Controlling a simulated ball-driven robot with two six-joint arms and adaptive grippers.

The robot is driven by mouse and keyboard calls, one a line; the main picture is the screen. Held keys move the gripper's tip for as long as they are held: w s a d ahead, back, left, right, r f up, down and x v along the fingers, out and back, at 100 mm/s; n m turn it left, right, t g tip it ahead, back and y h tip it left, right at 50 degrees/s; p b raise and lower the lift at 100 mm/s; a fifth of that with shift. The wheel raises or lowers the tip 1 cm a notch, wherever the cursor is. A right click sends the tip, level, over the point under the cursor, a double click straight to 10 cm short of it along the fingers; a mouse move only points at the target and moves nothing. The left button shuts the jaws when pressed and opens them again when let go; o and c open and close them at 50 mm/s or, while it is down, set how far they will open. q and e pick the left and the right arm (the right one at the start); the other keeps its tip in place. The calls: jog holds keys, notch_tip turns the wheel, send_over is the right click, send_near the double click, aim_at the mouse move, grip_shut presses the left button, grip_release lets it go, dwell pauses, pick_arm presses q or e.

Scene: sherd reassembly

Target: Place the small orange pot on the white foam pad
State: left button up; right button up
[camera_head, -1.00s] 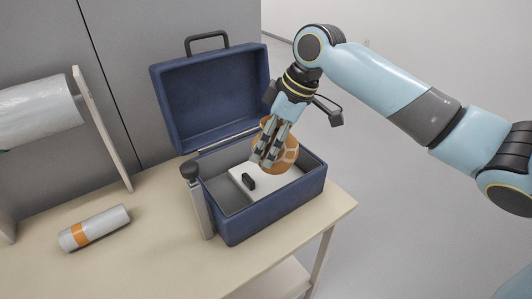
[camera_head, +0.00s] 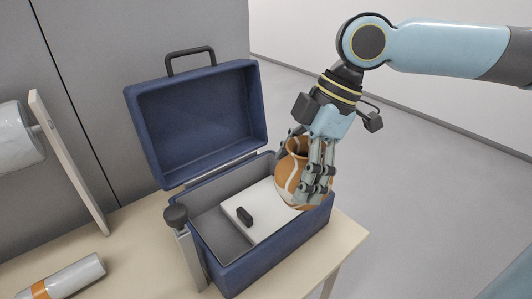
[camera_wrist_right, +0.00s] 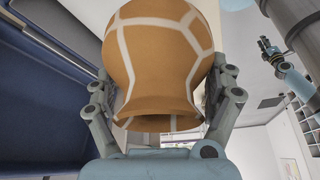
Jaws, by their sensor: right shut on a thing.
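The small orange pot (camera_head: 290,177) has pale joining lines on it. My right gripper (camera_head: 318,188) is shut on it. In the right wrist view the pot (camera_wrist_right: 160,60) fills the space between the two fingers of the gripper (camera_wrist_right: 163,95). In the head view the pot is over the right end of the white foam pad (camera_head: 262,222), which lies inside the open blue case. Whether the pot's base touches the pad is hidden by the fingers and the case's edge.
The blue case (camera_head: 262,268) stands on a table (camera_head: 130,250) with its lid (camera_head: 200,115) raised behind. A small black block (camera_head: 244,216) sits on the pad. A grey post with a dark knob (camera_head: 177,217) stands at the case's left front. A roll with an orange band (camera_head: 60,280) lies at left.

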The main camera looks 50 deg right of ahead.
jog(key=shift+w+d+f+b, duration=0.3)
jog(key=shift+w+f+b, duration=0.35)
jog(key=shift+w+f, duration=1.2)
jog(key=shift+w+d+f+b, duration=0.3)
jog(key=shift+w+f+b, duration=0.35)
jog(key=shift+w+f, duration=1.2)
jog(key=shift+w+d+f+b, duration=0.3)
jog(key=shift+w+f+b, duration=0.35)
jog(key=shift+w+f, duration=1.2)
jog(key=o, duration=1.4)
jog(key=shift+c, duration=0.2)
jog(key=p+v, duration=0.1)
jog(key=v, duration=1.1)
jog(key=shift+p, duration=0.35)
